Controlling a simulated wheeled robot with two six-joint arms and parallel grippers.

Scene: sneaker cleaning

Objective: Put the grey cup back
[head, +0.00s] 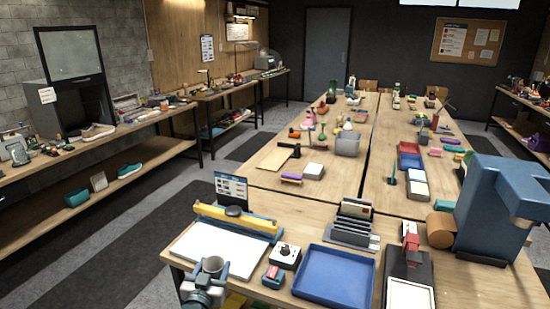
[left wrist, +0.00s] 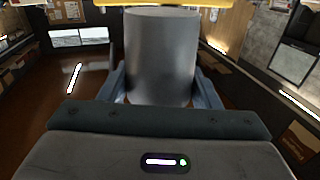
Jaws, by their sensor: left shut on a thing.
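The grey cup (head: 213,265) is held upright by my left gripper (head: 209,280) at the front left edge of the near table. In the left wrist view the cup (left wrist: 160,55) fills the space between the two fingers of my left gripper (left wrist: 160,95), which are shut on it. The cup's open rim faces up in the head view. It is in front of a white sheet or board (head: 225,250). My right gripper does not show in either view.
Beside the cup are a white box with a black knob (head: 286,256), a small red and teal item (head: 272,277) and a blue tray (head: 333,277). A yellow bar (head: 236,218) lies behind the white sheet. A blue machine (head: 490,215) stands at right.

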